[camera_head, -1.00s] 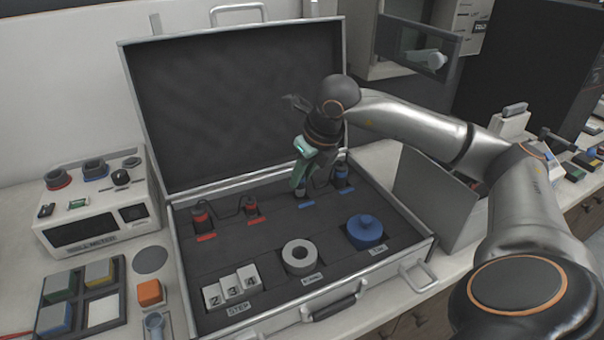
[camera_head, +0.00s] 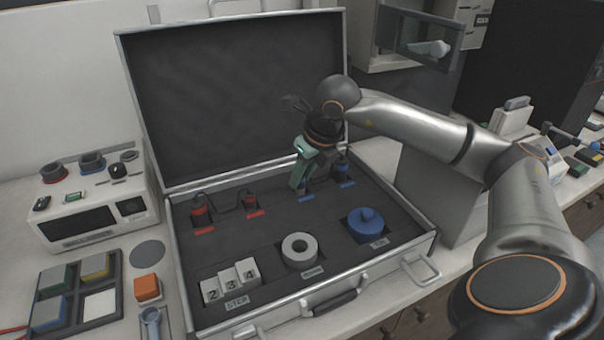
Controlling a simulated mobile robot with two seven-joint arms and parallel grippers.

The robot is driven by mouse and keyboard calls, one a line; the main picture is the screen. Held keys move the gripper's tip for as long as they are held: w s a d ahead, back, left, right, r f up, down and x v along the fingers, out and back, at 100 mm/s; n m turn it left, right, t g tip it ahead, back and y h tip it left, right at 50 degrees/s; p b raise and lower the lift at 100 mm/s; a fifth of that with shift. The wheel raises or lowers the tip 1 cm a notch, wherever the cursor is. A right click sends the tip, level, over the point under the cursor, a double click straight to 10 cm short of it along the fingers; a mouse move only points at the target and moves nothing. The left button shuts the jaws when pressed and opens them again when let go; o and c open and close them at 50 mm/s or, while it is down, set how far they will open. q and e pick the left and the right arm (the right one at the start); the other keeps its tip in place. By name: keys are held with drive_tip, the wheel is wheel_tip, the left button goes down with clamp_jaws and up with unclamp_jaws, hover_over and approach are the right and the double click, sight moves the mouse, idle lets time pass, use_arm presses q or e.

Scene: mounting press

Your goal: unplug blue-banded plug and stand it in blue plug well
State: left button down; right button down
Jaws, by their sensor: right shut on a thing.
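My right gripper (camera_head: 298,182) reaches down into the open case from the right and is shut on the blue-banded plug (camera_head: 304,188). The plug is mostly hidden by the fingers; a little blue shows beside them. It is at the left blue-labelled plug well, just behind the blue label (camera_head: 306,199); I cannot tell whether it is fully seated. A second blue-banded plug (camera_head: 341,170) stands upright in the well to its right. The meter box has a blue-ringed socket (camera_head: 92,163) on top. My left gripper is not in view.
The case (camera_head: 180,285) also holds two red plugs (camera_head: 199,212), a grey ring (camera_head: 300,250), a blue round knobbed piece (camera_head: 367,226) and numbered blocks (camera_head: 230,281). Its raised lid (camera_head: 230,100) stands close behind my gripper. The meter box (camera_head: 95,215) stands left of the case.

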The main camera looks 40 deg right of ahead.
drive_tip(key=shift+f+b, duration=0.35)
drive_tip(key=shift+f, duration=0.15)
idle(0.4)
drive_tip(key=shift+c, duration=0.4)
unclamp_jaws()
drive_tip(key=shift+r, duration=0.1)
wheel_tip(320, 180, up, 8)
drive_tip(key=p, duration=0.6)
drive_tip(key=shift+f, duration=0.25)
idle(0.3)
